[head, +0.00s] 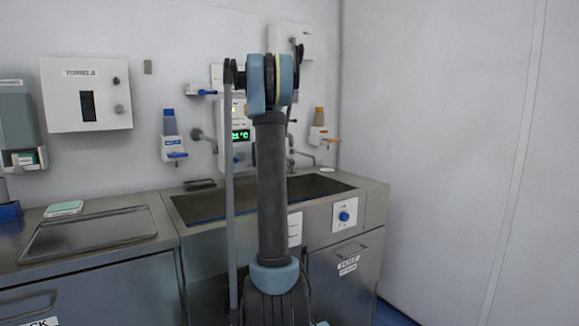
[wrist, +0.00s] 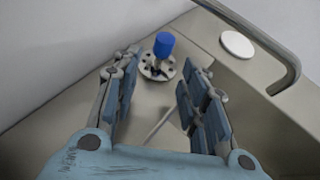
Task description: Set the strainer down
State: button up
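The strainer (wrist: 157,69) is a round metal disc with holes and a blue knob on top. In the wrist view it appears to rest upright on a grey metal surface that looks like the sink floor. My gripper (wrist: 157,62) is open, its two fingers standing left and right with a gap between them. The strainer shows in that gap near the fingertips, and neither finger visibly grips it. In the head view my arm stands in front of the sink (head: 325,188), and the gripper and strainer are hidden.
A curved metal pipe (wrist: 288,60) crosses the upper right of the wrist view, near a white disc (wrist: 237,44). The head view shows a draining tray (head: 90,230) on the left counter, a towel box (head: 87,94), wall dispensers and a bare wall at right.

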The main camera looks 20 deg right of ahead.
jog(key=s+a, duration=0.4)
jog(key=shift+s+a, duration=0.25)
dwell(0.3)
